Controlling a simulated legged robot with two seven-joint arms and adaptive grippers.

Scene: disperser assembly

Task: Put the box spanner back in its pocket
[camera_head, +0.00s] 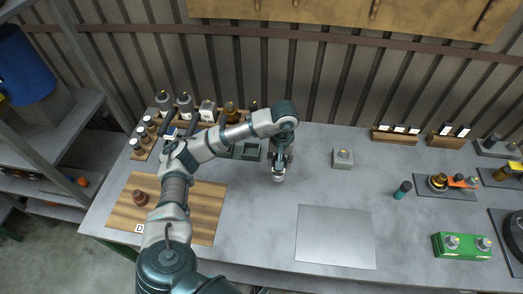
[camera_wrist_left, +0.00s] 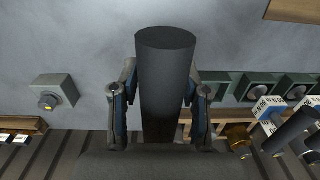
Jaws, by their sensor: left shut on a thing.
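My left gripper (camera_head: 279,168) points down over the middle of the grey table, just right of the dark green pockets. In the left wrist view its two fingers (camera_wrist_left: 161,88) are shut on a dark grey cylinder, which I take to be the box spanner (camera_wrist_left: 165,65). The cylinder stands lengthwise between the fingers, its flat round end towards the table. In the head view the gripper mostly hides it. The dark green pockets (camera_head: 248,148) also show in the left wrist view (camera_wrist_left: 252,84). I cannot tell which pocket belongs to the spanner. My right gripper is not in view.
A grey block with a round knob (camera_head: 343,159) stands right of the gripper. A teal cylinder (camera_head: 402,190) stands further right, near a dark tray (camera_head: 446,192). A pale metal plate (camera_head: 335,237) lies in front. Bottles (camera_head: 185,104) stand at back left, beyond a wooden board (camera_head: 205,215).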

